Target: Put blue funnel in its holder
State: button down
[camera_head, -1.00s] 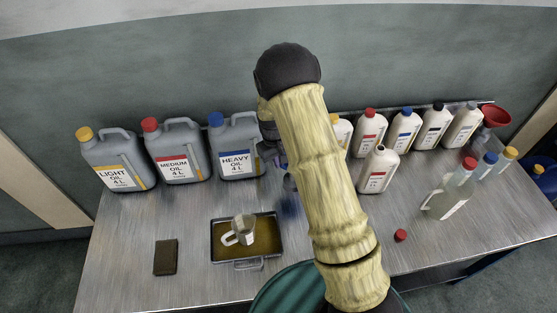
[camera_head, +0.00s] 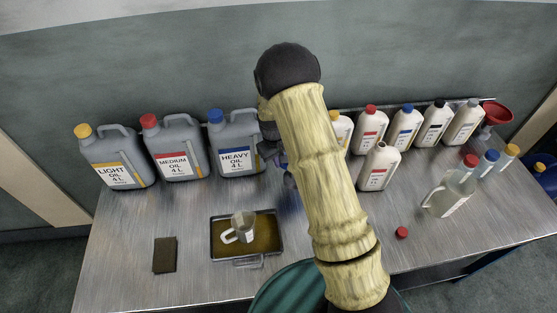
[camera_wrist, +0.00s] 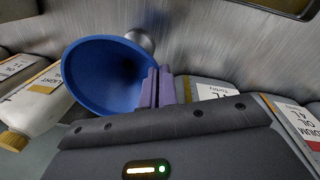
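The blue funnel (camera_wrist: 100,78) fills the left middle of the wrist view, its wide mouth turned towards the camera. My gripper (camera_wrist: 158,86) has its purple fingers close together at the funnel's right side, shut on it. The spout is not clearly visible. In the head view my arm hides most of the gripper and funnel; only a dark bluish part shows beside the arm, above the table. A red funnel (camera_head: 497,113) stands at the right end of the back row. I cannot make out an empty holder for the blue funnel.
Large grey oil jugs (camera_head: 180,150) stand at the back left. White bottles (camera_head: 402,132) line the back right, with one bottle (camera_head: 378,168) in front. A tray (camera_head: 274,254) holds a measuring cup (camera_head: 244,226). A clear jug (camera_head: 448,197) stands right. The front middle right is mostly clear.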

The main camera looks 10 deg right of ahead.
jog(key=shift+f+b, duration=0.55)
jog(key=shift+f, duration=0.3)
jog(key=c, duration=2.1)
grip_release()
jog(key=shift+c, duration=0.2)
jog(key=o, duration=0.5)
jog(key=shift+o, duration=0.2)
notch_tip(320, 180, up, 17)
jog(key=a+b, duration=0.1)
jog(key=b, duration=0.2)
jog(key=shift+s+a+r, duration=0.2)
jog(key=shift+s+a, duration=0.15)
jog(key=s+d+f+m+t, duration=0.1)
jog(key=s+d+m, duration=0.1)
jog(key=s, duration=0.8)
jog(key=s+d+m+t+y, duration=0.1)
jog(key=s+d, duration=0.4)
jog(key=s, duration=0.6)
jog(key=shift+s+d+f+m, duration=0.3)
jog(key=shift+f+m, duration=0.1)
jog(key=shift+m, duration=0.3)
